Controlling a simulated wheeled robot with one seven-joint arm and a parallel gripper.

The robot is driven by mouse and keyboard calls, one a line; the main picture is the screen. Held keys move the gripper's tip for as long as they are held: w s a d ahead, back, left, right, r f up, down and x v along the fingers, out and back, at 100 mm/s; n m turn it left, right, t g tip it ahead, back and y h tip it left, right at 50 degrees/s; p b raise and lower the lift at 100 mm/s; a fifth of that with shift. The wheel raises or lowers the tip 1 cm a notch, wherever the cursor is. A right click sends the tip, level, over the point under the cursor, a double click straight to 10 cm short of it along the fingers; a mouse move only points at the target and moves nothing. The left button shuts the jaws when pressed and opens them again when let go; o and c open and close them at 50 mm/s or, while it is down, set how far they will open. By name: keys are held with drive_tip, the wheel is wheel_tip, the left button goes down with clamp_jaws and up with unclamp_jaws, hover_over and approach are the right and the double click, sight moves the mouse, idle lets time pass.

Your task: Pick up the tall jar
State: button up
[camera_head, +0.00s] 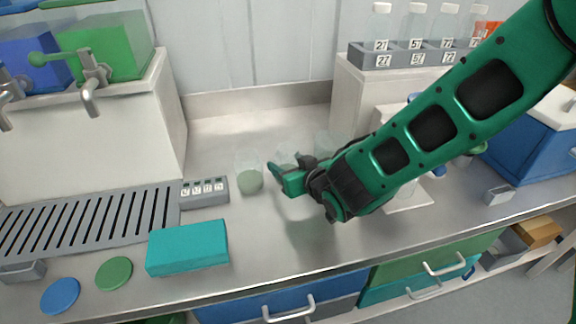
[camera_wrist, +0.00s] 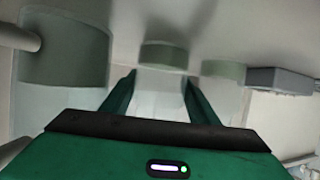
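Clear, faint vessels stand upright on the steel counter. One with pale green contents (camera_head: 250,178) is left of my gripper (camera_head: 286,168); it also shows at the right in the wrist view (camera_wrist: 223,70). A middle clear vessel with green contents (camera_wrist: 163,55) lies straight ahead between my open fingers (camera_wrist: 158,78), its lower part faint against the counter. A wider vessel with a larger green fill (camera_wrist: 65,55) is left of the fingers in the wrist view. Which one is the tall jar I cannot tell for sure. My gripper holds nothing that I can see.
A grey numbered block (camera_head: 205,191) and a teal box (camera_head: 187,247) are left of the vessels. A drain grate (camera_head: 90,222) lies further left. Numbered bottles stand in a rack (camera_head: 415,56) on a raised ledge behind. Counter in front of my gripper is clear.

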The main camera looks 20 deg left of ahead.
sight(287, 148)
drive_tip(key=shift+c, duration=1.4)
wheel_tip(287, 148, up, 10)
drive_tip(key=shift+r, duration=0.1)
drive_tip(key=shift+s, duration=0.1)
